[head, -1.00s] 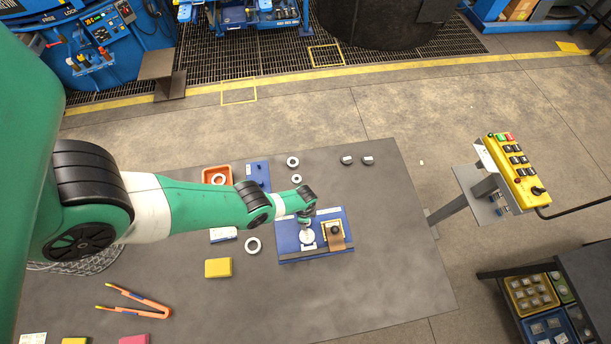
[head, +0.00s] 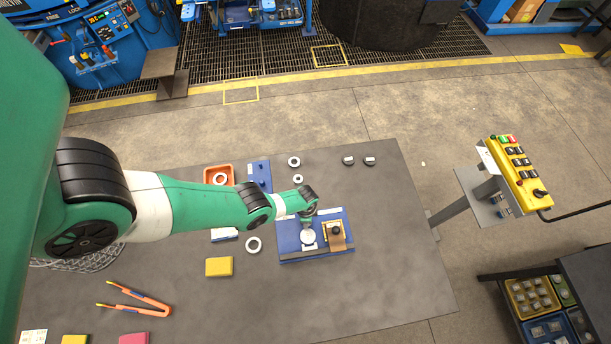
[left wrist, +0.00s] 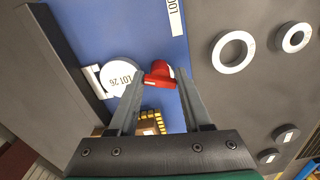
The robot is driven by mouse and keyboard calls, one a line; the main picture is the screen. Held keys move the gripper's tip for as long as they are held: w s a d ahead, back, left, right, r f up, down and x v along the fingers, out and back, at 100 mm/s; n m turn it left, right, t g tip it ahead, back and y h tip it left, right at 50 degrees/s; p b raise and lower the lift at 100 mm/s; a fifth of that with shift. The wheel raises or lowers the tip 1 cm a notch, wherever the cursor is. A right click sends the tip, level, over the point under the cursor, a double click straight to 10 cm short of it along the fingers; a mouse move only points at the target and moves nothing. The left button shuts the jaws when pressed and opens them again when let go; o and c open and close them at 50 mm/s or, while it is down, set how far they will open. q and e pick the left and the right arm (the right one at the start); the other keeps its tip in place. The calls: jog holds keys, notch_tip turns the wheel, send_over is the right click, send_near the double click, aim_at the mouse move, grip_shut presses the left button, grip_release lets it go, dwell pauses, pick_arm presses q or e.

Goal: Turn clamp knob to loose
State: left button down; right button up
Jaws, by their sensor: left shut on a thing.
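A blue fixture board (head: 288,244) lies on the grey table, with a white round disc (head: 308,237) on it. A red clamp knob (left wrist: 157,78) sits beside the disc, between the fingers of my left gripper (left wrist: 160,72). My left gripper (head: 306,224) points down over the board and is shut on the red knob. In the head view the gripper hides the knob. My right gripper is in neither view.
A brown and yellow block with a black knob (head: 335,230) stands on the board, right of the disc. The table's right side is clear.

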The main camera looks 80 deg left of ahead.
pick_arm(q)
jog(key=shift+n, duration=2.2)
jog(key=c, duration=0.6)
grip_release()
jog(key=shift+r, duration=0.1)
